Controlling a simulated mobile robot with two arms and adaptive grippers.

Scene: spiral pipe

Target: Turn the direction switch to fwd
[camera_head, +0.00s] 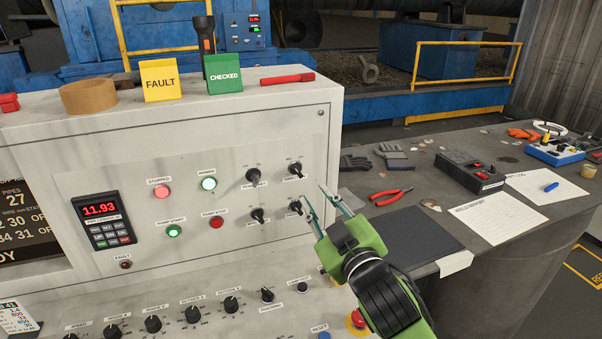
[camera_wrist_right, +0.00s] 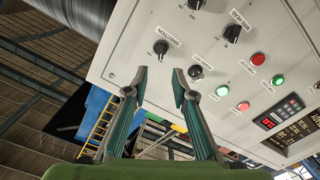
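The direction switch (camera_head: 295,169) is a black knob at the upper right of the grey panel's knob group. In the right wrist view the direction switch (camera_wrist_right: 161,47) sits beside its "DIRECTION" label. Its position marks are too small to read. My right gripper (camera_head: 315,194) is open and empty, to the right of and below the knob in the head view. In the right wrist view the gripper (camera_wrist_right: 160,76) has its fingertips apart, with the knob just beyond the gap and not between them. My left gripper is not in view.
Three similar black knobs are close by, including one (camera_head: 295,207) directly below. Lit buttons, such as the green one (camera_head: 208,184), lie to the left. A red emergency button (camera_head: 356,318) is near my right arm. The table (camera_head: 560,211) at right carries pliers and papers.

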